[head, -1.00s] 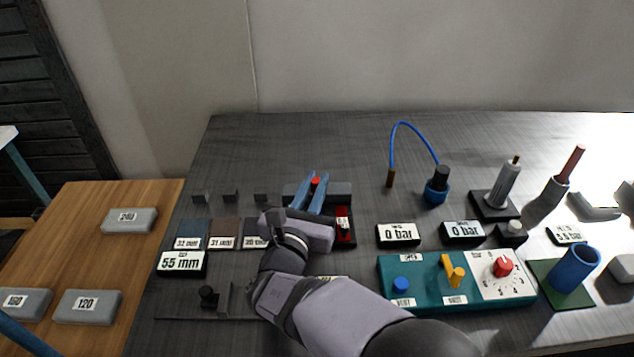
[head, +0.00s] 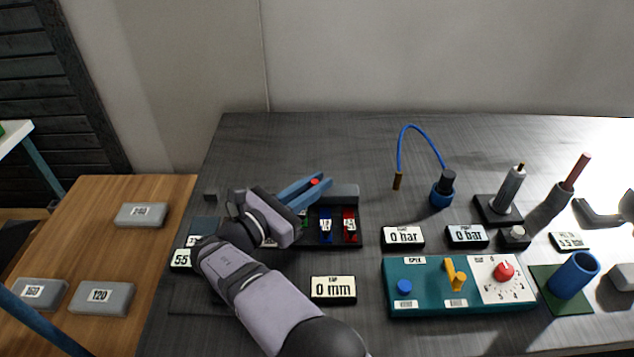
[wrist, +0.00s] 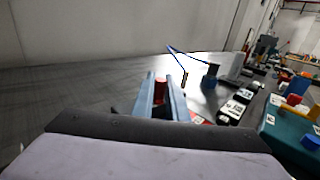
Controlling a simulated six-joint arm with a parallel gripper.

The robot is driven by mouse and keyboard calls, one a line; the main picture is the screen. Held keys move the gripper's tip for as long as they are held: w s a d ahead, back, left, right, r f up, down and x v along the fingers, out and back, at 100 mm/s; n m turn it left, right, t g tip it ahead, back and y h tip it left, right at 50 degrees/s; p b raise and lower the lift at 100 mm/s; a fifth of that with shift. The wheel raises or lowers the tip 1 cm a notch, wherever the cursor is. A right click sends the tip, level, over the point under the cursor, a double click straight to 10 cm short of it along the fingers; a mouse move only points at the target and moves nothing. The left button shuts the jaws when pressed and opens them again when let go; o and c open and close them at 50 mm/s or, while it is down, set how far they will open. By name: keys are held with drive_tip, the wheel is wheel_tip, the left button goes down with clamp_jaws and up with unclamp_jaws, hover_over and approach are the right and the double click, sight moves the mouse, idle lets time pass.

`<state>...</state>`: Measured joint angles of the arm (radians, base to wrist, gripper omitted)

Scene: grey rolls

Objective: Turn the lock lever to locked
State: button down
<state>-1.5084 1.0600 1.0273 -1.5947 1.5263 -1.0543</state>
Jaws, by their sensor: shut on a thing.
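A red knob (head: 315,182), which looks like the grip of the lock lever, stands at the grey block (head: 344,193) behind the row of coloured slots. My gripper (head: 321,180) has its blue fingers on either side of the knob and is shut on it. The fingers point to the right and slightly away. In the wrist view the red knob (wrist: 160,90) stands upright between the two fingers (wrist: 162,88). The rest of the lever is hidden by my gripper, and I see no locked or unlocked mark.
A blue slot (head: 326,227) and a red slot (head: 350,227) lie in front of the block. A "0 mm" display (head: 333,289) stands nearer. A teal control box (head: 430,290) is at right. Bare table lies behind the block.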

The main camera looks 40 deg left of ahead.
drive_tip(key=shift+a+r+m+h, duration=0.1)
drive_tip(key=shift+a+m+h, duration=0.05)
drive_tip(key=shift+m+h, duration=0.2)
idle(0.3)
drive_tip(key=c, duration=1.8)
unclamp_jaws()
drive_tip(key=shift+o, duration=0.2)
drive_tip(key=shift+s, duration=0.1)
drive_tip(key=shift+s+a, duration=0.15)
drive_tip(key=shift+s, duration=1.65)
drive_tip(key=shift+s+a, duration=0.1)
drive_tip(key=shift+s, duration=1.7)
